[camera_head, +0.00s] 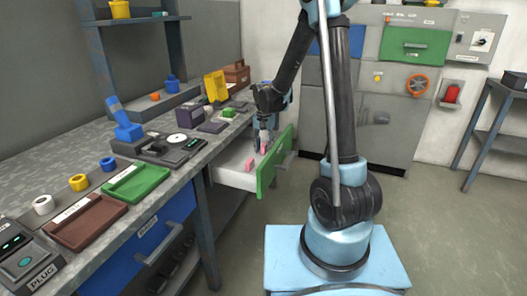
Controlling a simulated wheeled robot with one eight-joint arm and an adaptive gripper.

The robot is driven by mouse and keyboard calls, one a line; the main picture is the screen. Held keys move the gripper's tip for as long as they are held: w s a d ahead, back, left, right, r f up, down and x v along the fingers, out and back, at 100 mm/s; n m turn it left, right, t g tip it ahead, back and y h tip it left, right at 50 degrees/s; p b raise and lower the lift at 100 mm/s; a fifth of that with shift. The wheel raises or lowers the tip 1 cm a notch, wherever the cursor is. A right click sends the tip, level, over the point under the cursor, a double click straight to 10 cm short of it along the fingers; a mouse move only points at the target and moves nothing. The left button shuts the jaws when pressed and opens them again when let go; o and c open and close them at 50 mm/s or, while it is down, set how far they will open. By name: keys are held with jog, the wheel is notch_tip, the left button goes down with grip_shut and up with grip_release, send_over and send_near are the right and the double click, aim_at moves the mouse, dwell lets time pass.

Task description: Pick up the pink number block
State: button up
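A pull-out drawer (265,174) with a green front stands open below the workbench. A second small pink piece (250,164) shows a little farther back in the drawer. My gripper (263,146) points down over the far part of the drawer. A pink patch shows at its fingertips; I cannot tell whether it is held or lies behind them. The picture is too small to show whether the fingers are open or shut, or any number on the pink pieces.
The workbench holds a green tray (135,182), a brown tray (87,222), several small rings and a blue device (124,122). A yellow bin (215,86) stands farther back. Grey cabinets (385,110) line the back wall.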

jog(key=shift+c, duration=0.2)
grip_shut()
jog(key=shift+r, duration=0.15)
